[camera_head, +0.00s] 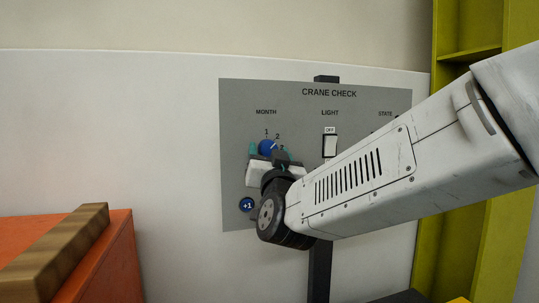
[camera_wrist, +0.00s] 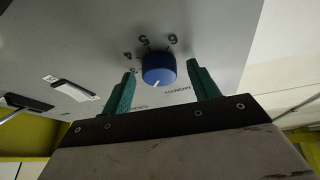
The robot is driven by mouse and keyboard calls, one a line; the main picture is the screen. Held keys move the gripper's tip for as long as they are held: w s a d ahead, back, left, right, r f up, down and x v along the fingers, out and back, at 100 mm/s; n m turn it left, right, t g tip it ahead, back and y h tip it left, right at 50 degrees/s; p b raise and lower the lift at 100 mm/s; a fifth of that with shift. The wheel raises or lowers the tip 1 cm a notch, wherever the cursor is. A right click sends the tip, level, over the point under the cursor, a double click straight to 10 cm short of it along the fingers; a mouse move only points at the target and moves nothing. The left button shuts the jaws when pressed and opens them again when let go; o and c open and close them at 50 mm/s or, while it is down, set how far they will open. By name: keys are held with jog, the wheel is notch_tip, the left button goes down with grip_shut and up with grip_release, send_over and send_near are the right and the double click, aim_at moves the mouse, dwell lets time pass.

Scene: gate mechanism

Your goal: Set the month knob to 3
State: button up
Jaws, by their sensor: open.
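The blue month knob (camera_head: 267,147) is on the grey "CRANE CHECK" panel (camera_head: 240,100), below the word MONTH. In the wrist view the panel appears upside down; the knob (camera_wrist: 158,68) shows a white pointer mark towards the MONTH label, slightly left. The number it points at is hidden there. My gripper (camera_head: 268,152) is open at the knob. In the wrist view its teal fingers (camera_wrist: 160,67) stand on either side of the knob, with visible gaps; contact is not seen.
A blue "+1" button (camera_head: 247,204) is below the knob. A light switch (camera_head: 330,143) marked OFF is to the right. My arm covers the panel's lower right. An orange block with a wooden beam (camera_head: 55,255) is at lower left; a yellow-green shelf (camera_head: 450,90) is at right.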

jog(key=c, duration=1)
jog(key=shift+o, duration=0.2)
jog(key=shift+m, duration=0.4)
jog(key=m+h, duration=0.1)
jog(key=m, duration=0.1)
jog(key=m+h, duration=0.2)
jog(key=shift+s+a+m+g, duration=0.1)
jog(key=shift+a+m+g, duration=0.05)
jog(key=shift+m+g, duration=0.2)
jog(key=shift+a+r+m+g+h, duration=0.1)
jog(key=shift+m+g+h, duration=0.35)
jog(key=shift+m, duration=1)
jog(key=shift+r+m+g+h, duration=0.1)
jog(key=shift+m+g+h, duration=0.35)
jog(key=shift+m, duration=0.95)
jog(key=o, duration=1)
jog(key=shift+c, duration=0.2)
